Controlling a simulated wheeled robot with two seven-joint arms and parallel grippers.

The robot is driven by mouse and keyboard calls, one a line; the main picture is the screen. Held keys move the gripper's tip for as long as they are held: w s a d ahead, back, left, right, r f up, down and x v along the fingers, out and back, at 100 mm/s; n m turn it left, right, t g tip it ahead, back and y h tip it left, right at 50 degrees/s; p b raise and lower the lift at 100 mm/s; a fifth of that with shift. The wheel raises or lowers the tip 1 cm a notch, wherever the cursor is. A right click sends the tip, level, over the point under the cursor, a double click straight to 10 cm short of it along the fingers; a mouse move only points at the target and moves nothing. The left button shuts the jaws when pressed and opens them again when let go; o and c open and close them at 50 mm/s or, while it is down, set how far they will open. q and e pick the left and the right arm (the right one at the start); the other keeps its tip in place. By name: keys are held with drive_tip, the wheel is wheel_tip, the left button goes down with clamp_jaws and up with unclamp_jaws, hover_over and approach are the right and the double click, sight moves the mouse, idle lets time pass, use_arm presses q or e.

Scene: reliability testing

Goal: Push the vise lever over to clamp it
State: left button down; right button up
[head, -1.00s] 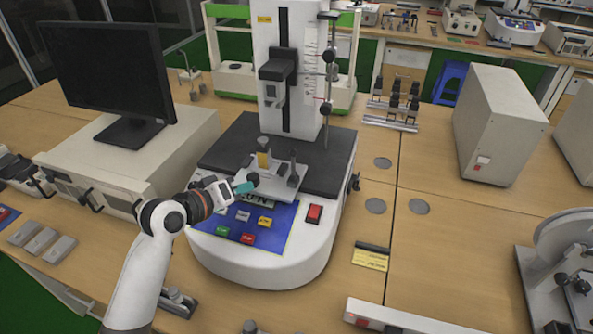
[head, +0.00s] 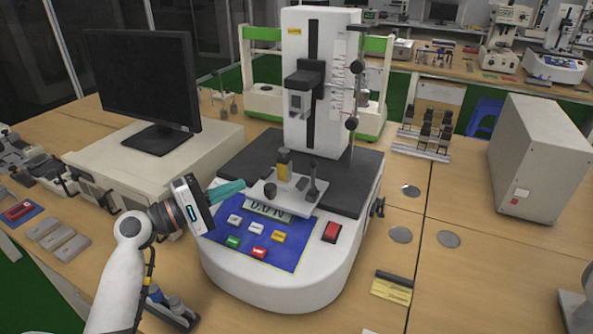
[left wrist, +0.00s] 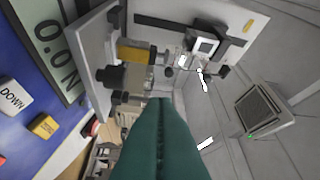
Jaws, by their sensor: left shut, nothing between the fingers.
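The vise sits on a light plate (head: 262,199) at the front of the white test machine. My left gripper (head: 240,186) has teal fingers pressed together, empty. Its tips point at the vise from the left, with a small gap to the black knob. In the left wrist view the shut fingers (left wrist: 160,105) point towards the brass cylinder (left wrist: 137,54) and black knob (left wrist: 108,77). My right gripper is out of view.
Below the vise is a blue button panel (head: 260,240) with a display and a red switch (head: 331,232). The machine's tall white column (head: 330,130) rises behind. A monitor (head: 140,75) stands left on a white cabinet.

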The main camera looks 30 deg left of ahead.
sight(313, 176)
use_arm(q)
drive_tip(key=p+x, duration=0.1)
drive_tip(key=x, duration=0.4)
drive_tip(key=p+x, duration=0.2)
drive_tip(key=x, duration=0.3)
drive_tip(key=shift+r, duration=0.25)
drive_tip(key=d+p, duration=0.2)
drive_tip(key=d, duration=0.1)
drive_tip(key=shift+w+d+r, duration=0.1)
drive_tip(key=shift+w+r, duration=0.1)
drive_tip(key=shift+w, duration=0.2)
drive_tip(key=shift+w+d, duration=0.1)
drive_tip(key=shift+d, duration=0.25)
